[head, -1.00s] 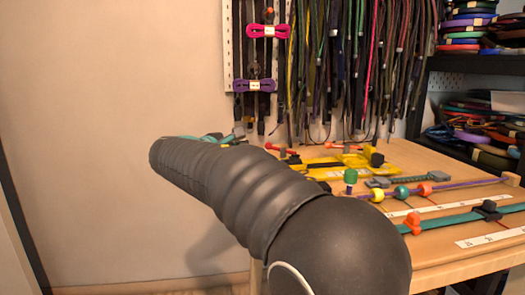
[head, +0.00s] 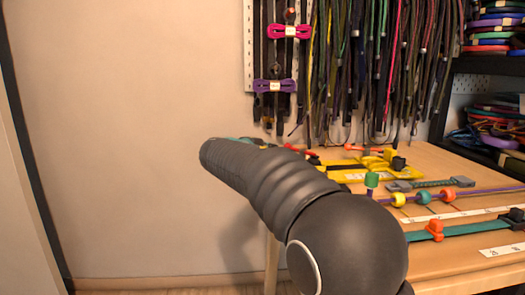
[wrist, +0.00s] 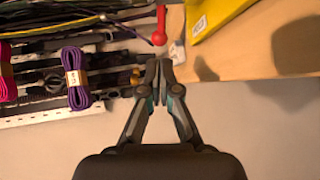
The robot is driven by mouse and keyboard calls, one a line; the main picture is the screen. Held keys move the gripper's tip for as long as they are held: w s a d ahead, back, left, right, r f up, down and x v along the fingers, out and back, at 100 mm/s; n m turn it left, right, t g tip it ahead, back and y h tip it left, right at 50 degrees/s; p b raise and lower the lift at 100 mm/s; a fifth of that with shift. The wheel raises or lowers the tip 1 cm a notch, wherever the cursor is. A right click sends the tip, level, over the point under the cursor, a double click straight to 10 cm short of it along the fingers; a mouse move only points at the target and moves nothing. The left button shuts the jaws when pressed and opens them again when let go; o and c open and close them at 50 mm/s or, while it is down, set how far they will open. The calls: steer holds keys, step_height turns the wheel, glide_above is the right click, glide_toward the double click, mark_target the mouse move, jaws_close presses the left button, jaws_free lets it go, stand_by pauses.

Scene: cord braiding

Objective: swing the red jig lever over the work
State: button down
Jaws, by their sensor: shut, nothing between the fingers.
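The red lever (head: 300,150) lies at the back left of the yellow jig (head: 375,172) on the table. In the wrist view the red lever (wrist: 160,26) hangs into the picture at the top middle, its rounded knob end nearest my gripper. My gripper (wrist: 160,80) is shut and empty, its fingertips apart from the knob by a small gap in the picture. The yellow jig (wrist: 220,15) shows at the top right there. In the head view my arm hides most of my gripper. The work in the jig is not clear.
Hanging cords (head: 360,70) and a purple cord bundle (head: 274,86) are on the wall rack behind the table. Bare wall is at left.

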mark_target(300, 154)
steer(key=x, duration=0.6)
steer(key=shift+w+d, duration=0.2)
steer(key=shift+w, duration=0.05)
steer(key=shift+w+p, duration=0.15)
steer(key=shift+p, duration=0.4)
